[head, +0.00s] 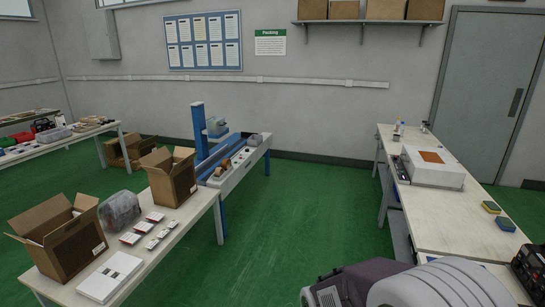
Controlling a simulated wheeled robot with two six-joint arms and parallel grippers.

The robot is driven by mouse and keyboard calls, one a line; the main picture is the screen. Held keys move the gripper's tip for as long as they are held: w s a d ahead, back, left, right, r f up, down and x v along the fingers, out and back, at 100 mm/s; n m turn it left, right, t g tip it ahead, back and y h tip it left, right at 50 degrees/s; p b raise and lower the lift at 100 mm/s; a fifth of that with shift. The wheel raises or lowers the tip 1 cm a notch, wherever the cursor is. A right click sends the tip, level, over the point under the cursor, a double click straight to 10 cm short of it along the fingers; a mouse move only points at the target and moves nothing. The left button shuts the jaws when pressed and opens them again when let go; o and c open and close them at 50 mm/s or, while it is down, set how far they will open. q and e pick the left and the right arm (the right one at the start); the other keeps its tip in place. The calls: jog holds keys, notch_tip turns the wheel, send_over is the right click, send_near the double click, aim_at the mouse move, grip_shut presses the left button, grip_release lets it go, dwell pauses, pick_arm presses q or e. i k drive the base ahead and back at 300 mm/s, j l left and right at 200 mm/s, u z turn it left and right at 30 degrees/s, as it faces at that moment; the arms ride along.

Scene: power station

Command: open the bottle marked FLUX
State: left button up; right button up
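No bottle with a readable FLUX label shows in the head view. Small upright items (398,130), perhaps bottles, stand at the far end of the right-hand workbench (455,222). They are too small to read or to tell apart. Neither of my grippers is in view.
A white box-shaped unit with an orange-brown top (432,170) and sponge-like blocks (505,224) are on the right bench. A packing table (172,236) with open cartons (62,240) stands left, beside a conveyor (240,165). The green floor (300,215) between is clear.

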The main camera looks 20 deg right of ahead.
aim_at(397, 124)
jog(key=i+l+z, duration=0.35)
jog(key=i, duration=0.25)
jog(key=i+l+z, duration=0.35)
jog(key=i, duration=0.25)
jog(key=i+z, duration=0.4)
jog(key=i, duration=3.75)
jog(key=i+j+z, duration=0.2)
jog(key=i+z, duration=0.2)
jog(key=i, duration=0.35)
jog(key=i+j+z, duration=0.4)
jog(key=i, duration=0.3)
jog(key=i+j+z, duration=0.4)
jog(key=i+j, duration=0.2)
jog(key=i+j+z, duration=0.45)
jog(key=j+z, duration=0.15)
jog(key=i+j+z, duration=0.15)
jog(key=j+z, duration=0.15)
jog(key=j, duration=0.15)
jog(key=i+j+z, duration=0.1)
jog(key=j+z, duration=0.5)
jog(key=j, duration=0.25)
jog(key=j+z, duration=0.3)
jog(key=j, duration=0.2)
